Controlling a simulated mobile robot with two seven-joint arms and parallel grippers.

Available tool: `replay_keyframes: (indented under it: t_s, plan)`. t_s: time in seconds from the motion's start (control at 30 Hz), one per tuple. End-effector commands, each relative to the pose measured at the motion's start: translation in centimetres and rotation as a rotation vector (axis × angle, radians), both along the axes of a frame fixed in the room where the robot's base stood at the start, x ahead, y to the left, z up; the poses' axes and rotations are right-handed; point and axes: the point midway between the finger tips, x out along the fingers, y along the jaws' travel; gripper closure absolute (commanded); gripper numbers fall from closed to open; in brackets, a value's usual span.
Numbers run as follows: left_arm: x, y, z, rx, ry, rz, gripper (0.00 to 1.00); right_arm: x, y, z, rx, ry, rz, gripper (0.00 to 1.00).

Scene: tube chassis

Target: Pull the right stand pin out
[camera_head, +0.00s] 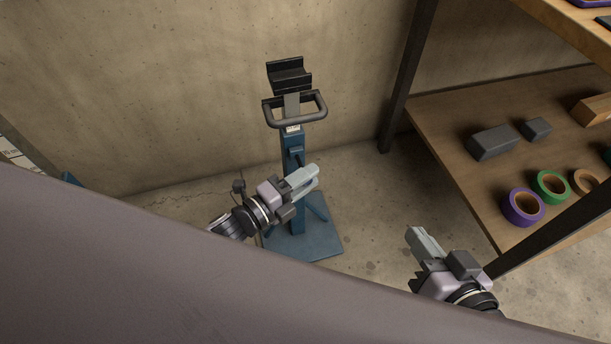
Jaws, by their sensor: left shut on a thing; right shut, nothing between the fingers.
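A blue stand (297,215) with a black handle (297,110) and a black cradle on top stands upright on a flat blue base, near the wall. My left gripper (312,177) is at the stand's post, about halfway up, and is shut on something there. The fingers hide what they hold, so I cannot make out the pin itself. My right gripper (413,236) is shut and empty, well to the right of the stand, over the floor.
A wooden shelf (445,135) with dark posts stands at the right, holding grey blocks (493,142) and rolls of purple (523,207) and green tape (551,186). The wall is close behind the stand. A large smooth mauve surface covers the lower left of the view.

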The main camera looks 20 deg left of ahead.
Motion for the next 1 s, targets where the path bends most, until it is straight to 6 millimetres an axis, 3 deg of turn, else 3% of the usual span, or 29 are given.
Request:
replay_keyframes:
  t_s: [0.03,0.07,0.1,0.47,0.73,1.0]
  plan:
    - [-0.5,-0.4,-0.1,-0.003,0.001,-0.013,0.58,0.0,0.0,0.0,0.0,0.001,0.0,1.0]
    - [-0.5,-0.4,-0.1,-0.004,0.0,-0.013,0.48,0.0,0.0,0.0,0.0,0.001,0.0,1.0]
    - [-0.4,-0.4,-0.1,-0.003,0.001,-0.013,0.46,0.0,0.0,0.0,0.0,0.001,0.0,1.0]
    - [-0.8,0.1,-0.1,-0.002,0.002,-0.008,0.46,0.1,0.1,0.5,0.0,-0.007,0.0,1.0]
    - [-4.0,2.2,0.0,-0.003,0.005,-0.008,0.46,0.3,-0.5,1.5,-0.041,-0.027,-0.011,1.0]
    - [-6.2,3.6,-0.1,-0.003,0.002,-0.009,0.46,0.0,-1.2,1.1,-0.075,-0.022,-0.026,1.0]
